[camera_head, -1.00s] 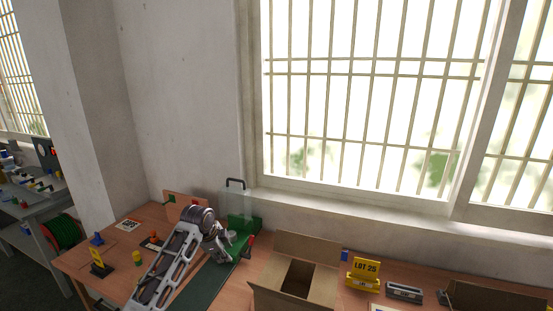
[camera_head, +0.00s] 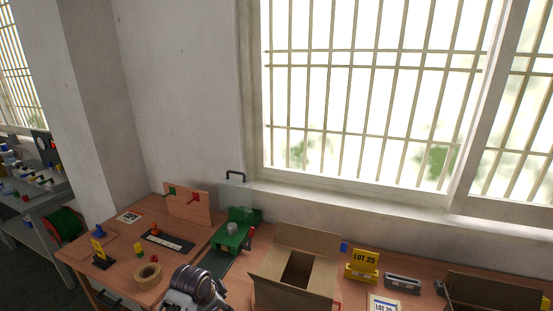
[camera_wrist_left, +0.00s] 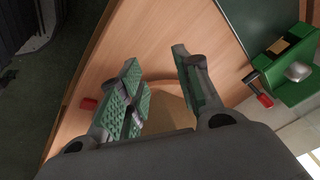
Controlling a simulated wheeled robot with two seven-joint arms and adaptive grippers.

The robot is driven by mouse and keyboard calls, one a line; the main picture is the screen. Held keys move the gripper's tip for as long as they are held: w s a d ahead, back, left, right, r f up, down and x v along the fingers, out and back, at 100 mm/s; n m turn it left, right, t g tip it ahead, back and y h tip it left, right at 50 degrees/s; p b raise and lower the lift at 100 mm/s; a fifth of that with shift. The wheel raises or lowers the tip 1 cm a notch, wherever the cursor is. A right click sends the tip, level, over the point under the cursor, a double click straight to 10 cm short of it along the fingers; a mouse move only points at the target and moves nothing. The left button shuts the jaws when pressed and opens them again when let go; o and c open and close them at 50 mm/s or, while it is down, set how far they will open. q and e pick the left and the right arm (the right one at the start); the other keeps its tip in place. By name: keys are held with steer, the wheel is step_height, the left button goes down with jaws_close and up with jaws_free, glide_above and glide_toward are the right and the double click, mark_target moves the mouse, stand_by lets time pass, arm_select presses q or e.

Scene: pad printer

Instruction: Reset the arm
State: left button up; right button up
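My left arm (camera_head: 195,290) shows at the bottom edge of the head view, drawn back in front of the green pad printer (camera_head: 236,230); its fingertips are out of that picture. In the left wrist view my left gripper (camera_wrist_left: 156,58) has its two green-padded fingers apart, with nothing held between them. Bare wooden table top shows beyond the fingers. The green printer with its red-handled lever (camera_wrist_left: 258,90) is at the right of that view, apart from the gripper. My right gripper is in neither view.
An open cardboard box (camera_head: 295,280) stands right of the printer.

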arm_select(q)
steer(key=s+a+n+y, duration=0.15)
steer(key=s+n, duration=0.25)
steer(key=s, duration=0.7)
steer(key=s+a+n, duration=0.3)
steer(key=s+n, duration=0.2)
steer(key=s, duration=0.6)
steer(key=s+f+g, duration=0.2)
steer(key=s+f, duration=0.1)
steer(key=f, duration=3)
steer(key=s+a+f, duration=0.2)
steer(key=s+f, duration=0.8)
steer(key=s, duration=0.1)
steer(key=s+a+f+g, duration=0.1)
steer(key=s+a+f, duration=0.1)
steer(key=s+f, duration=0.7)
steer(key=shift+s+a+f+m, duration=0.2)
steer(key=shift+s+f+m, duration=0.15)
steer(key=shift+s, duration=0.75)
